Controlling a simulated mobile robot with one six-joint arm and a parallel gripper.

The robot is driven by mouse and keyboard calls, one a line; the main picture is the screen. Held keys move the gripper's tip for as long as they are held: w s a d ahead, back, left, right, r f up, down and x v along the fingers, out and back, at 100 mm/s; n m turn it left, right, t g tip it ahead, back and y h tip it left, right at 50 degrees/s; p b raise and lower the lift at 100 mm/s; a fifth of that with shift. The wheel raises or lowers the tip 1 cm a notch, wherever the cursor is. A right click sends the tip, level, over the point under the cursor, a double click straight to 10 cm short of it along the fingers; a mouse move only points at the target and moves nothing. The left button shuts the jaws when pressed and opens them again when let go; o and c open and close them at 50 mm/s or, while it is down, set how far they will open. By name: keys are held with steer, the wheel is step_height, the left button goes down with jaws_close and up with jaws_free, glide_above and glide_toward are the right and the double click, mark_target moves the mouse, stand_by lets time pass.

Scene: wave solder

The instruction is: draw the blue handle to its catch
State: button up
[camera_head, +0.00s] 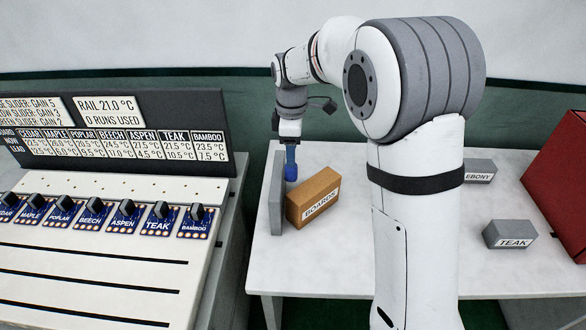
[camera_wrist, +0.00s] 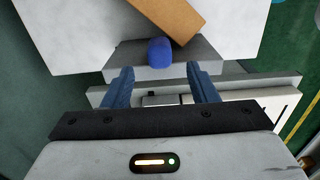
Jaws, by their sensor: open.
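The blue handle (camera_wrist: 159,52) is a short rounded knob on a grey block (camera_wrist: 188,70) in the wrist view. It also shows in the head view (camera_head: 291,173), right of an upright grey plate (camera_head: 277,195) on the white table. My gripper (camera_wrist: 159,70) is open, one blue finger to each side of the handle's line. The handle appears just past the fingertips, with gaps on both sides; whether it touches a finger cannot be told. In the head view my gripper (camera_head: 290,155) points down right above the handle.
Grey EBONY (camera_head: 479,171) and TEAK (camera_head: 510,235) blocks and a red box (camera_head: 562,185) are farther right. A panel with several labelled knobs (camera_head: 95,207) stands left. The white table's front (camera_head: 320,265) is clear.

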mark_target(291, 170)
step_height(291, 170, down, 8)
steer(key=shift+r+p, duration=0.1)
steer(key=shift+p, duration=0.25)
steer(key=shift+c, duration=0.2)
jaws_close()
stand_by(0.3)
